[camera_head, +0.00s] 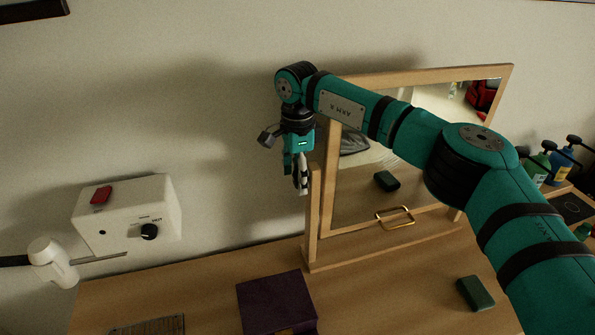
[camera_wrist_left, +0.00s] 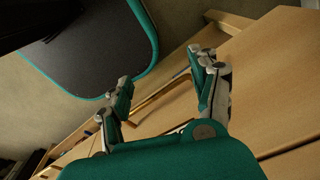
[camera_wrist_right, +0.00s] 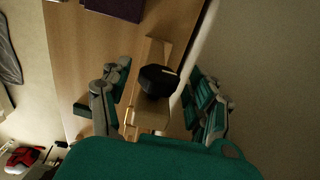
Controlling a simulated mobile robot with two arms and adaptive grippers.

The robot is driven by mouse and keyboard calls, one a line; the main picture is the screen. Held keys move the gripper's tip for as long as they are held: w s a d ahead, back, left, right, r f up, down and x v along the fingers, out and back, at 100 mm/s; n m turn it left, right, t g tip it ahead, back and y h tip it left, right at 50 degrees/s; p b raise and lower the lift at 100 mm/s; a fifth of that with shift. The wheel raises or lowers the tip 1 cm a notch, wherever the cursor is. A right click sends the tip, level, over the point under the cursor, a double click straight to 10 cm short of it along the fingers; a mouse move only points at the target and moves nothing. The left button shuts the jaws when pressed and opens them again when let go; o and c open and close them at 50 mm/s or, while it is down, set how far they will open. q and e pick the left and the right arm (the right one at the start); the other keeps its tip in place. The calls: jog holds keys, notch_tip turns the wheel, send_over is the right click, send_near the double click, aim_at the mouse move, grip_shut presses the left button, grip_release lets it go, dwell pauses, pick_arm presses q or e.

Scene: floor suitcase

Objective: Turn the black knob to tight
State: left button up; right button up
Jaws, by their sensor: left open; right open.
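A faceted black knob (camera_wrist_right: 158,80) sits on the wooden post of the mirror stand (camera_wrist_right: 152,118) in the right wrist view. My right gripper (camera_wrist_right: 162,90) is open, with one finger on each side of the knob; I cannot tell whether either touches it. In the head view the right gripper (camera_head: 298,172) points down just left of the mirror's left post (camera_head: 313,215), and the knob is hidden there. My left gripper (camera_wrist_left: 165,90) is open and empty in the left wrist view, near wooden furniture; it does not show in the head view.
A white wall box (camera_head: 125,208) at left carries a red switch and another small black dial (camera_head: 149,232). A white hair dryer (camera_head: 52,262) is beside it. On the table are a purple box (camera_head: 275,302), a dark green block (camera_head: 475,293) and bottles (camera_head: 560,160) at right.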

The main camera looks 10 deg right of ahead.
jog(key=shift+f, duration=0.25)
jog(key=c, duration=1.1)
jog(key=shift+f+b, duration=0.1)
jog(key=shift+b, duration=0.35)
jog(key=shift+c, duration=0.2)
jog(key=t+b, duration=0.2)
jog(key=b, duration=0.4)
jog(key=t+b, duration=0.2)
jog(key=b, duration=0.4)
jog(key=t+y+b, duration=0.1)
jog(key=t+b, duration=0.1)
jog(key=b, duration=0.3)
jog(key=shift+s+d+f+b, duration=0.1)
jog(key=shift+s+f+b, duration=0.15)
jog(key=shift+b, duration=0.15)
jog(key=shift+r+t+b, duration=0.25)
jog(key=shift+t+b, duration=0.15)
jog(key=shift+b, duration=0.15)
jog(key=shift+r, duration=0.1)
jog(key=o, duration=1.1)
